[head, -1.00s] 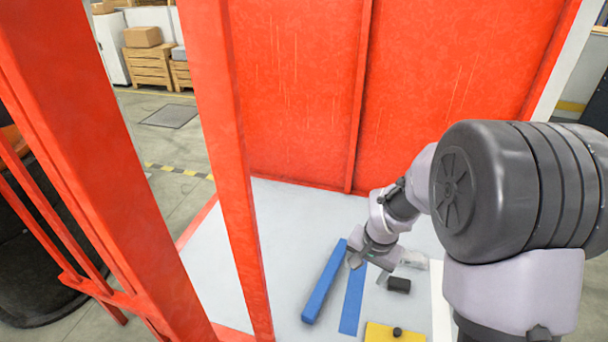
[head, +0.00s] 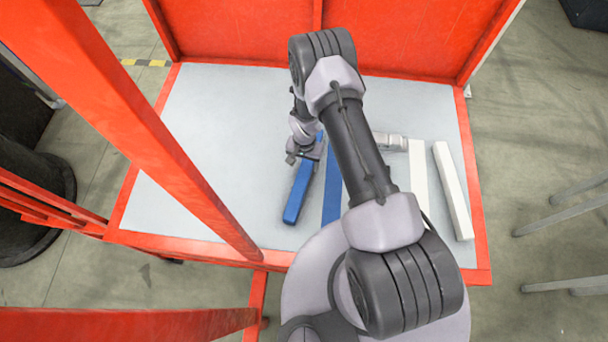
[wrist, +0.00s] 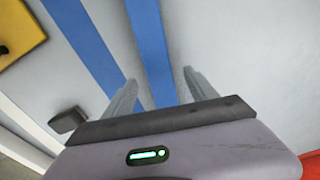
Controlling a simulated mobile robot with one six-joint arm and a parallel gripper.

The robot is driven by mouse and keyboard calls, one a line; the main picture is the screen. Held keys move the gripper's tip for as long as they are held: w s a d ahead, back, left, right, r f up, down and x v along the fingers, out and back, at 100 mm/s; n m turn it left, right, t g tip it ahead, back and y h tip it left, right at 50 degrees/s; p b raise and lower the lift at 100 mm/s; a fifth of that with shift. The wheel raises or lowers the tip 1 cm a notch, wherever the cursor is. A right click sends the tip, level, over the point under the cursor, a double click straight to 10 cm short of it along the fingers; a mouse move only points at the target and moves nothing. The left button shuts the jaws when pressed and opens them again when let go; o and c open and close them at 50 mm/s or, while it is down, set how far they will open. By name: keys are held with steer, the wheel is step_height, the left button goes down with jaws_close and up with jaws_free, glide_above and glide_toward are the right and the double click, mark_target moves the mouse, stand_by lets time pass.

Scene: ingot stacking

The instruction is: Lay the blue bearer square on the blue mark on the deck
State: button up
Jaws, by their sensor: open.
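The blue bearer (head: 297,197) lies on the pale deck (head: 205,120), to the left of the flat blue mark (head: 331,200) and apart from it, at a slight angle to it. My gripper (head: 301,157) is over the bearer's far end. In the wrist view my gripper (wrist: 160,88) is open, with the bearer (wrist: 150,45) running between the two fingers; contact cannot be told. The blue mark (wrist: 82,40) runs left of it there, partly behind the left finger. My arm hides part of the mark in the head view.
A white strip (head: 418,175) and a white bar (head: 452,190) lie at the right. A yellow plate (wrist: 18,28) and a small dark block (wrist: 68,120) show in the wrist view. Red posts (head: 130,120) stand at the left; a red wall (head: 240,35) closes the back.

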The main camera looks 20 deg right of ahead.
mark_target(304, 171)
steer(key=f, duration=0.1)
steer(key=f+b, duration=0.1)
steer(key=f, duration=0.1)
steer(key=f+b, duration=0.1)
steer(key=f, duration=0.1)
steer(key=shift+s+a+f, duration=0.1)
steer(key=shift+s+f, duration=0.15)
steer(key=shift+s, duration=0.1)
steer(key=shift+r, duration=0.15)
steer(key=shift+c, duration=1)
jaws_close()
